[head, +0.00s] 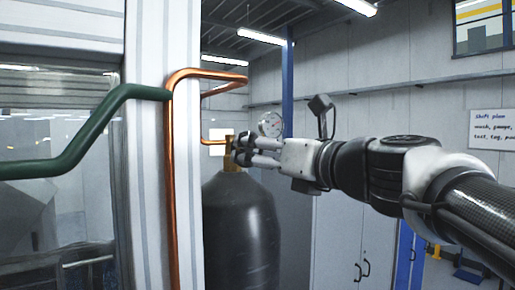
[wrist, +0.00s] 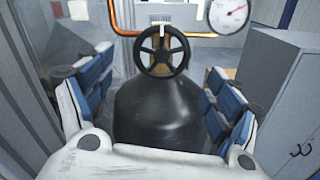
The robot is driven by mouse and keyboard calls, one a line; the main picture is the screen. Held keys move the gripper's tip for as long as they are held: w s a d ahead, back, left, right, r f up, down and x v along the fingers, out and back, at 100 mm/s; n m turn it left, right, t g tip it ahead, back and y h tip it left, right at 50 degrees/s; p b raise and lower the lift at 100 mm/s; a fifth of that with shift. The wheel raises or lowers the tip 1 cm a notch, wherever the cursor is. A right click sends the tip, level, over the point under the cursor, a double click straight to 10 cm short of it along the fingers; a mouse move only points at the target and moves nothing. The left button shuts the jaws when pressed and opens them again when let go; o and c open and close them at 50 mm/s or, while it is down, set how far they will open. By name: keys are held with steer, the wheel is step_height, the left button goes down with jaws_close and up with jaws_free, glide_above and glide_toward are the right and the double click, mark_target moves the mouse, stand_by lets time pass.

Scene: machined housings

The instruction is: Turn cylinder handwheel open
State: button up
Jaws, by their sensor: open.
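A dark gas cylinder (head: 241,232) stands upright beyond the white post, with a brass valve (head: 228,160) on top. In the wrist view the black spoked handwheel (wrist: 163,48) faces me above the cylinder's shoulder (wrist: 155,112). A small white mark shows at the wheel's top. My gripper (head: 240,151) is at valve height in the head view and hides the wheel there. In the wrist view my gripper (wrist: 160,64) is open, with its blue-padded fingers spread to either side of the cylinder and wheel. Nothing is between the fingers in contact, as far as I can see.
A copper pipe (head: 171,190) runs down the white post and across to the valve. A round gauge (head: 270,124) is just beyond my gripper. A green pipe (head: 100,117) crosses at left. Grey cabinets (wrist: 284,92) stand close on the right.

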mark_target(246, 151)
steer(key=p+x, duration=0.1)
steer(key=x, duration=0.6)
steer(key=shift+w, duration=0.1)
steer(key=shift+c, duration=0.5)
steer(key=c, duration=1)
